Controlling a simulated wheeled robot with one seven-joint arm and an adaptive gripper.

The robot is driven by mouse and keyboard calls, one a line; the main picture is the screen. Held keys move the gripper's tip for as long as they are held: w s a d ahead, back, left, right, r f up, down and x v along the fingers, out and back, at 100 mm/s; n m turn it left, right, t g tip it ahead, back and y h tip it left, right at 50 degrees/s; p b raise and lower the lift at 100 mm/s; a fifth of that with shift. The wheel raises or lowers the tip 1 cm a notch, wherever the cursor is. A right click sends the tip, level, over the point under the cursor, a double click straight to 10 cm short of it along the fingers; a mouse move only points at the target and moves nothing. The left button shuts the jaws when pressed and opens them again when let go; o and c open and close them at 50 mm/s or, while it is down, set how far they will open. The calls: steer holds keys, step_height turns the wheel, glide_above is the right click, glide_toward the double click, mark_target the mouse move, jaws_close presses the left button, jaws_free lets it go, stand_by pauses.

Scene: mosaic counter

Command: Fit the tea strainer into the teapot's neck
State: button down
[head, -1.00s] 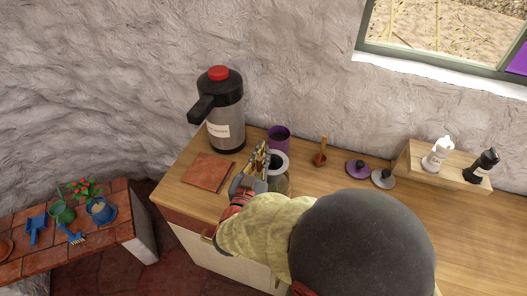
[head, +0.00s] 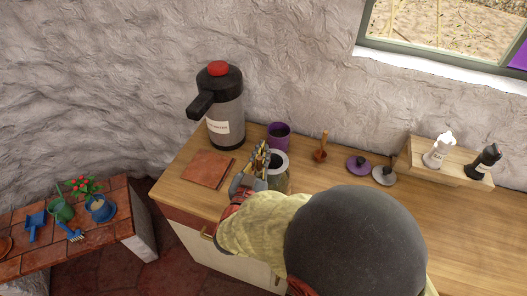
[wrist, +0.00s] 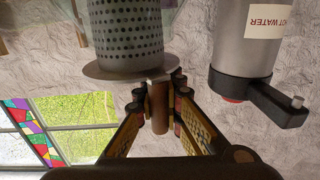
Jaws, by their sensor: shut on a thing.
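My gripper (wrist: 160,108) is shut on the brown handle (wrist: 160,110) of the tea strainer. The strainer (wrist: 126,30) is a grey perforated metal basket with a wide flat rim; the wrist view shows it upside down. In the head view its pale rim (head: 280,162) shows as a ring with a dark opening, just right of my gripper (head: 262,160). The clear glass teapot (head: 279,183) is below the ring, partly hidden by my arm. Faint glass shows around the basket's lower end in the wrist view; I cannot tell how far the basket is inside the neck.
A hot-water dispenser (head: 224,105) stands at the back left, behind a reddish tile (head: 207,169). A purple canister (head: 278,136) is close behind the strainer. A brown wooden-handled item (head: 320,153), a purple lid (head: 357,164) and a grey lid (head: 384,175) are to the right.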

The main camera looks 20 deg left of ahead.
steer(key=shift+f, duration=0.15)
steer(key=shift+f+b, duration=0.3)
steer(key=shift+f, duration=0.05)
steer(key=shift+f, duration=0.5)
stand_by(0.3)
steer(key=c, duration=2)
jaws_free()
steer(key=o, duration=0.5)
steer(key=shift+o, duration=1.2)
